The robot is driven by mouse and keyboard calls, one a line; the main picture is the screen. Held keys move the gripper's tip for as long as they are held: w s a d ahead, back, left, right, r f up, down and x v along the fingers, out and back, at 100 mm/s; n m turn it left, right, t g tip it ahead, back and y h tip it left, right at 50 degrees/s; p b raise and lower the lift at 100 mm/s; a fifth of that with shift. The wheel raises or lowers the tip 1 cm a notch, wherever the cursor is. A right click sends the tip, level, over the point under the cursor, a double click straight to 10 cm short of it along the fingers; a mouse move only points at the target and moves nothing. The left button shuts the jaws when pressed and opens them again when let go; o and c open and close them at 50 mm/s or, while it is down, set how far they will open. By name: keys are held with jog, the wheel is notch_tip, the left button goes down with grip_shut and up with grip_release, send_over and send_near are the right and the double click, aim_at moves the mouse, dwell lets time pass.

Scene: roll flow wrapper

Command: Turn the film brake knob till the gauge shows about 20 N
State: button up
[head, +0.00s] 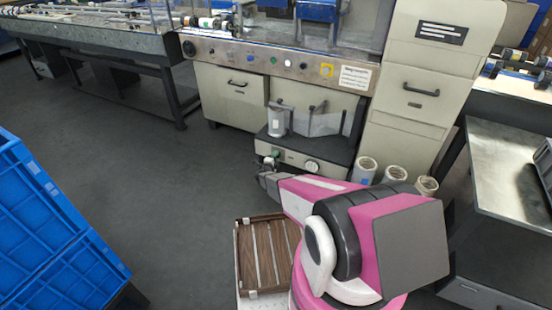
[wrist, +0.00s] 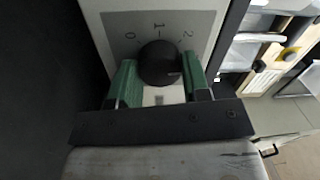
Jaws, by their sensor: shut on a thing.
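The black film brake knob (wrist: 160,62) sits on a grey scale plate marked 0, 1 and 2 in the wrist view. My gripper (wrist: 159,68) is shut on the knob, with one green finger on each side of it. The knob's pointer mark cannot be made out. In the head view my gripper (head: 268,164) is at the left of the low unwind unit's front panel. A round white gauge (head: 312,166) is on the right of that panel; its needle is too small to read. A film roll (head: 276,122) stands on top of the unit.
White film rolls (head: 366,169) stand on the floor right of the unit. The wrapper's cream cabinets (head: 231,90) and button panel (head: 262,59) are behind. The left floor is clear.

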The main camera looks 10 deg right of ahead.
dwell(0.4)
jog(key=o, duration=0.9)
jog(key=shift+s, duration=0.1)
